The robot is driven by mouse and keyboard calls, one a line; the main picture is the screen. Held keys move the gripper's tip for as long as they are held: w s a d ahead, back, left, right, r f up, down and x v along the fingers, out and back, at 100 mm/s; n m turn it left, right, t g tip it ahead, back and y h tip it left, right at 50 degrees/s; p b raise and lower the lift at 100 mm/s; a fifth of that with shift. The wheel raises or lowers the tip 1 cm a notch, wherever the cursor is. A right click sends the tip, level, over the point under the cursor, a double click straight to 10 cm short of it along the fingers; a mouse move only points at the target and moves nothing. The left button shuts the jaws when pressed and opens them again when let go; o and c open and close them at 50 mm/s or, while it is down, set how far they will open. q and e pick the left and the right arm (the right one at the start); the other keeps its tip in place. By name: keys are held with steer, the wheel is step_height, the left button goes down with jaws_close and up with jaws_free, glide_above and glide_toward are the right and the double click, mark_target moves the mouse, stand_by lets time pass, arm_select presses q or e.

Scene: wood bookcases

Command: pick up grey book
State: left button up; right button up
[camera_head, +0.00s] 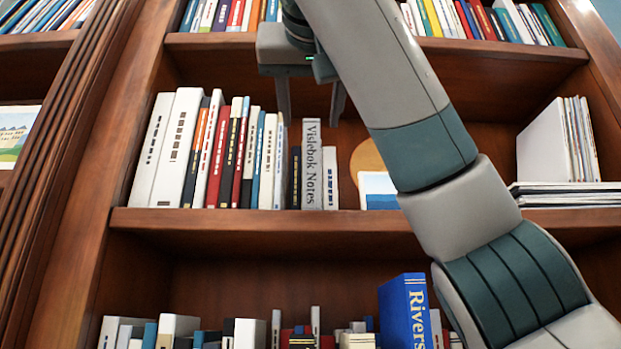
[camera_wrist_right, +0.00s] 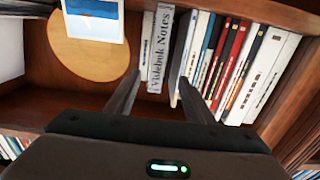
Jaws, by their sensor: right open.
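The grey book (camera_head: 312,165), with "Vislebok Notes" on its spine, stands upright on the middle shelf at the right end of a row. It also shows in the right wrist view (camera_wrist_right: 160,50), upside down. My right gripper (camera_head: 311,122) is open and empty, with its two fingers pointing down at the top of the grey book. In the right wrist view the fingertips (camera_wrist_right: 158,84) lie to either side of the book's upper end. I cannot tell whether they touch it or how deep they reach. My left gripper is not in view.
A thin dark book (camera_head: 295,178) stands left of the grey book and a short white book (camera_head: 330,178) right of it. A round wooden disc (camera_wrist_right: 92,62) and a picture (camera_head: 378,188) are further right.

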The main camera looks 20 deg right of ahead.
mark_target(310, 151)
steer(key=p+x, duration=0.6)
steer(key=x, duration=0.5)
steer(key=shift+w+d, duration=0.15)
steer(key=shift+w, duration=0.05)
steer(key=shift+w+d+f, duration=0.1)
steer(key=shift+w, duration=0.3)
steer(key=shift+w+d+r+p, duration=0.1)
steer(key=shift+w+p, duration=0.2)
steer(key=shift+p, duration=0.15)
steer(key=shift+w+d+r+p, duration=0.1)
steer(key=shift+w+d+p, duration=0.05)
steer(key=shift+w+p, duration=0.2)
steer(key=p+x, duration=0.2)
steer(key=shift+w+d, duration=0.25)
steer(key=shift+w+d+f+p, duration=0.1)
steer(key=shift+w+f+p, duration=0.1)
steer(key=shift+w+p, duration=0.3)
